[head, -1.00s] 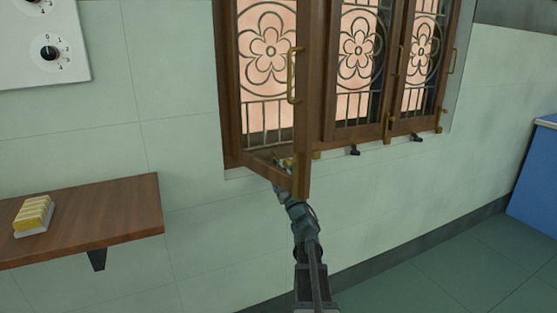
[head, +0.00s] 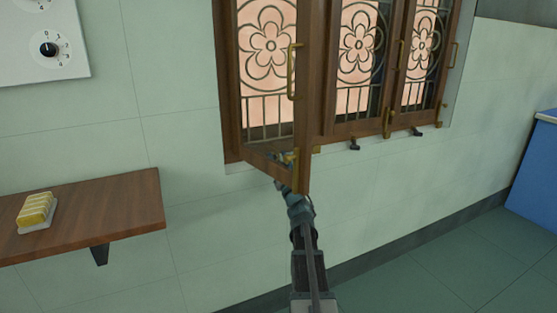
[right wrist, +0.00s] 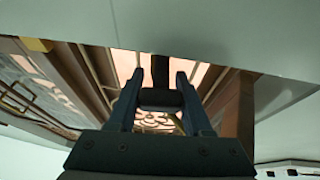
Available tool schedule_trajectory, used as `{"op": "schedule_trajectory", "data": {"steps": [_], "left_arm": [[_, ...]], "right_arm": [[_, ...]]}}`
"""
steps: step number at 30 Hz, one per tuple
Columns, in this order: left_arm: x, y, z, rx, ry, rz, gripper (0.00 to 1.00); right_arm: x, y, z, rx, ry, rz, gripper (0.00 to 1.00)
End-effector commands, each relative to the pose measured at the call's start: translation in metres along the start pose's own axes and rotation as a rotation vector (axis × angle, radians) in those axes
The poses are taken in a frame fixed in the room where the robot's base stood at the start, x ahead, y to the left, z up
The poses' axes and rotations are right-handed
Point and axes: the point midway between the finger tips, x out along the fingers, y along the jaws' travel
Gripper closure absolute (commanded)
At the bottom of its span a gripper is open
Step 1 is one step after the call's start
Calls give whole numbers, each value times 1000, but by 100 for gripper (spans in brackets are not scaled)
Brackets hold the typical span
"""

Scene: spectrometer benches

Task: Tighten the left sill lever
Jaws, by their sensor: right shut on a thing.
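My right arm reaches up to the window's left bay. My right gripper (head: 284,163) is partly hidden behind the open wooden sash in the head view. In the right wrist view, its two fingers (right wrist: 158,86) are shut on the left sill lever (right wrist: 161,98), a dark, short bar with a dark stem running up from between the fingertips. The lever is hidden by the sash and gripper in the head view. My left gripper is not in view.
The left sash (head: 303,90) swings out toward me beside my arm, with a brass handle (head: 292,72). Two other black sill levers (head: 354,145) (head: 417,131) sit farther right. A wooden shelf (head: 110,205) carries a yellow-topped block (head: 36,211). A blue cabinet (head: 535,175) stands at right.

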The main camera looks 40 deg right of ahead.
Motion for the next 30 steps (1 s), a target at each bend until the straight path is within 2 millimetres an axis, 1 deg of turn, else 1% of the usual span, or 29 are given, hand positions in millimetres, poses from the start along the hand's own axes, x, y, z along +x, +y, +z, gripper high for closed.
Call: {"op": "schedule_trajectory", "data": {"steps": [1, 2, 3, 30], "left_arm": [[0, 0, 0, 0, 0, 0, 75], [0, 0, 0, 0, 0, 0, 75], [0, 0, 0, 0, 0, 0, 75], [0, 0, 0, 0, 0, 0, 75]], "right_arm": [[0, 0, 0, 0, 0, 0, 92], [0, 0, 0, 0, 0, 0, 97], [0, 0, 0, 0, 0, 0, 100], [0, 0, 0, 0, 0, 1, 100]]}}
